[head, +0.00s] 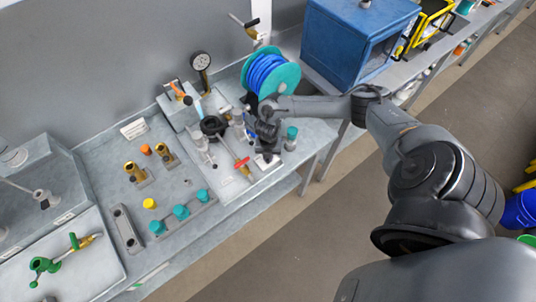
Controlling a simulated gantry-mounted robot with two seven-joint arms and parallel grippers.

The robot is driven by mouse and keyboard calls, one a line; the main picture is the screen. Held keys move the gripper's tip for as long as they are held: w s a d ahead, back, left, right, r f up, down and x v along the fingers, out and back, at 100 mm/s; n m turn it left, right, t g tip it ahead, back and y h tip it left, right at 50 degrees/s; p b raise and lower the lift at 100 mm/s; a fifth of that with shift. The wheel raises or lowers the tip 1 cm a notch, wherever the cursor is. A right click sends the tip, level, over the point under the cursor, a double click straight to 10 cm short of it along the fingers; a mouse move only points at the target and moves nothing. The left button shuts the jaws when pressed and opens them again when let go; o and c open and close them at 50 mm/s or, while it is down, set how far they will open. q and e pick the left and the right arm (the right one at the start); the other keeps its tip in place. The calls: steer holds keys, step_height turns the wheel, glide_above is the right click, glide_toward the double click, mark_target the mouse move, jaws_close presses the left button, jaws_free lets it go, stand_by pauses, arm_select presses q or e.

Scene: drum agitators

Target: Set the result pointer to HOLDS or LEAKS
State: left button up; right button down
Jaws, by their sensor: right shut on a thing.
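My right gripper (267,153) reaches down over the right end of the test rig on the bench. It is shut on a small part that its own fingers hide, so I cannot tell what the part is. I cannot make out a result pointer or the words HOLDS and LEAKS at this size. The rig has a black handwheel (213,125) and a brass pipe with a red handle (242,163), left of the gripper. A round dial gauge (201,62) stands behind the rig. My left gripper is not in view.
A teal reel of blue hose (270,73) stands close behind the gripper. A teal-capped bottle (291,133) is just to its right. Brass fittings (137,172) and teal caps (181,212) stand at left. A blue cabinet (345,45) is at the back right.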

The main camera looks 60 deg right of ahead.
stand_by(0.3)
steer(key=c, duration=1.2)
jaws_free()
steer(key=shift+o, duration=0.2)
steer(key=shift+r, duration=0.6)
step_height(320, 180, up, 10)
steer(key=shift+f, duration=0.15)
steer(key=shift+s, duration=0.1)
